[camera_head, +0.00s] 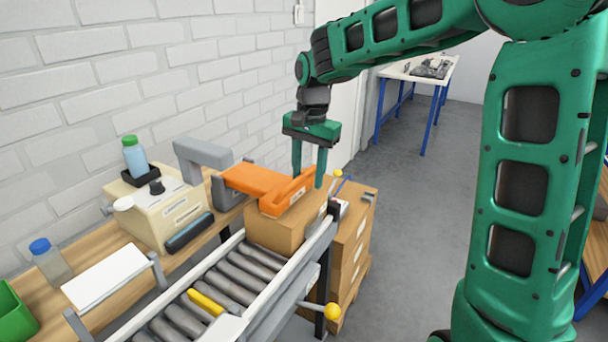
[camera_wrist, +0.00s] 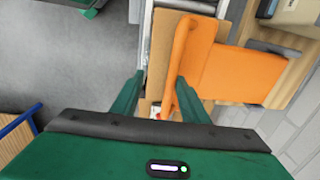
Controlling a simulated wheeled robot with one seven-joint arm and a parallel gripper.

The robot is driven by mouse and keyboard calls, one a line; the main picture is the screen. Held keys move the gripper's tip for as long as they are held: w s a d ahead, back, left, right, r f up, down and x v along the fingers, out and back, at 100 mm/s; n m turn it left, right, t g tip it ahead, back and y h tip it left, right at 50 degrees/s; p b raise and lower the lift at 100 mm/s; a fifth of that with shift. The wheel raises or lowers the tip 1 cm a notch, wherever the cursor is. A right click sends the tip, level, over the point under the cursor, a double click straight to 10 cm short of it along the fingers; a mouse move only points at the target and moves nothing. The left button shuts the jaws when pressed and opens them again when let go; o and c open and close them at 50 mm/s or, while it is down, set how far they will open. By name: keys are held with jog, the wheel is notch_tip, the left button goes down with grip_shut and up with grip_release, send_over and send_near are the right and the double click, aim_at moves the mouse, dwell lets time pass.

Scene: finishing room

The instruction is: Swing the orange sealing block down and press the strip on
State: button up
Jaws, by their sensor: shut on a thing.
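The orange sealing block (camera_head: 258,184) is an arm reaching from a grey mount (camera_head: 228,190) out over a cardboard box (camera_head: 272,232) at the end of the roller conveyor. Its raised front bar lies over the box top. My gripper (camera_head: 308,181) points down from above with one finger on each side of that bar. In the wrist view the orange bar (camera_wrist: 184,60) passes between the fingertips of my gripper (camera_wrist: 156,88), and the orange arm widens to the right. The fingers are shut on the bar. The strip cannot be made out clearly in either view.
A beige machine (camera_head: 160,210) with a blue bottle (camera_head: 134,156) on it stands left on the wooden bench. Stacked cartons (camera_head: 350,245) stand beyond the conveyor. A yellow knob (camera_head: 332,311) sticks out at the conveyor's near side. Open floor (camera_head: 420,190) lies to the right.

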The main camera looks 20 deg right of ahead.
jog(key=shift+s+a, duration=0.1)
jog(key=shift+s, duration=0.05)
notch_tip(320, 180, up, 11)
jog(key=shift+d+f, duration=0.15)
jog(key=shift+d, duration=0.05)
dwell(0.5)
